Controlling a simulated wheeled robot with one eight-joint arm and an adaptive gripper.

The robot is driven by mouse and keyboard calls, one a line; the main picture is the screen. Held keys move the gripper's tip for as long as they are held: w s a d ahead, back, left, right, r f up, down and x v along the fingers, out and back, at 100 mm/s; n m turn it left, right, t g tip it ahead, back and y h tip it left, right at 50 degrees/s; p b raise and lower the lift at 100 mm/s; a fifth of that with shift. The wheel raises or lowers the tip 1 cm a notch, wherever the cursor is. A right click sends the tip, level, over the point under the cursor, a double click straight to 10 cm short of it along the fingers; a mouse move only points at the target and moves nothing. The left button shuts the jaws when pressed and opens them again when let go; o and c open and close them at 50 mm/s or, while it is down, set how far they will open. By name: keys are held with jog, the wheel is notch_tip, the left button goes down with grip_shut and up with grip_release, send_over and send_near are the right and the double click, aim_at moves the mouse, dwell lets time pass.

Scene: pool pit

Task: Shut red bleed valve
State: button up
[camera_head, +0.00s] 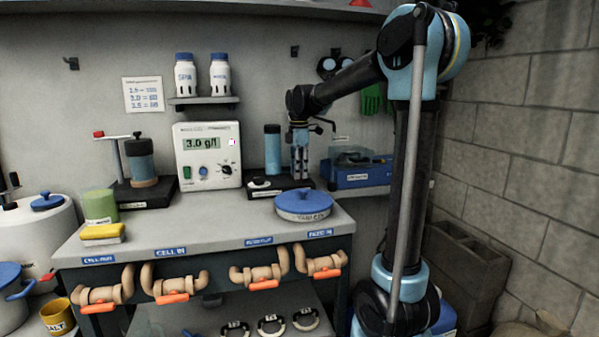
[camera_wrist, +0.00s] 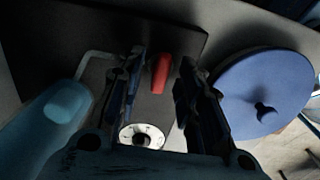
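A red handle (camera_wrist: 160,73), which looks like the bleed valve, shows in the wrist view above a dark base plate (camera_wrist: 100,25). My gripper (camera_wrist: 160,85) is open, with one finger on each side of the red handle and visible gaps between. In the head view my gripper (camera_head: 299,172) points down at the right end of the black base (camera_head: 258,192), beside a blue cylinder (camera_head: 273,150). The red handle is not visible there, apparently hidden by the gripper.
A blue round lid (camera_head: 303,203) sits close in front of the base. A grey meter (camera_head: 208,155) stands to the left, a blue toolbox (camera_head: 356,170) to the right. Pipes with orange handles (camera_head: 262,285) line the bench front. The bench's middle is clear.

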grip_shut()
jog(key=shift+m, duration=0.3)
jog(key=m, duration=0.3)
jog(key=shift+w+m, duration=0.1)
jog(key=shift+m, duration=0.2)
jog(key=m, duration=0.4)
jog(key=shift+r+m, duration=0.1)
jog(key=shift+m, duration=0.2)
jog(key=m, duration=0.4)
jog(key=shift+m, duration=2.5)
